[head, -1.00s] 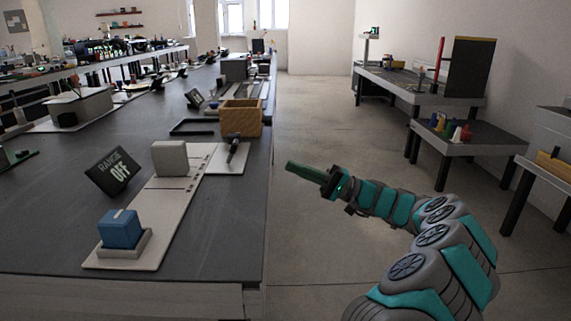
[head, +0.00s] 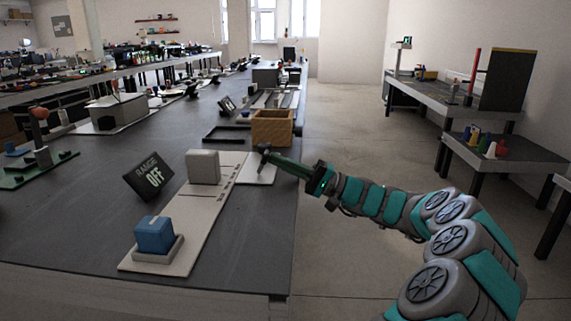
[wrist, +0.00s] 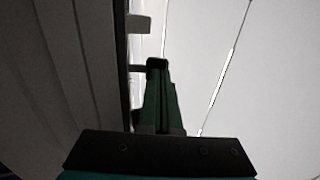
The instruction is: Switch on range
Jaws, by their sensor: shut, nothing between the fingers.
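The dark sign reading "RANGE OFF" (head: 149,177) stands tilted on the bench in the head view. A pale panel (head: 205,208) beside it carries a grey block (head: 202,167) and a blue block (head: 155,235) in a grey base. A small black lever (head: 263,150) stands on a white plate (head: 258,176) at the bench's right edge. My green gripper (head: 276,161) is shut and points left, its tip overlapping the lever in the picture. I cannot tell if they touch. The shut fingers also show in the wrist view (wrist: 158,85).
A wooden box (head: 272,127) and a black frame (head: 226,134) sit just behind the lever. The bench edge runs beneath my gripper. The floor right of the bench is open, and a low table (head: 520,150) stands farther right.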

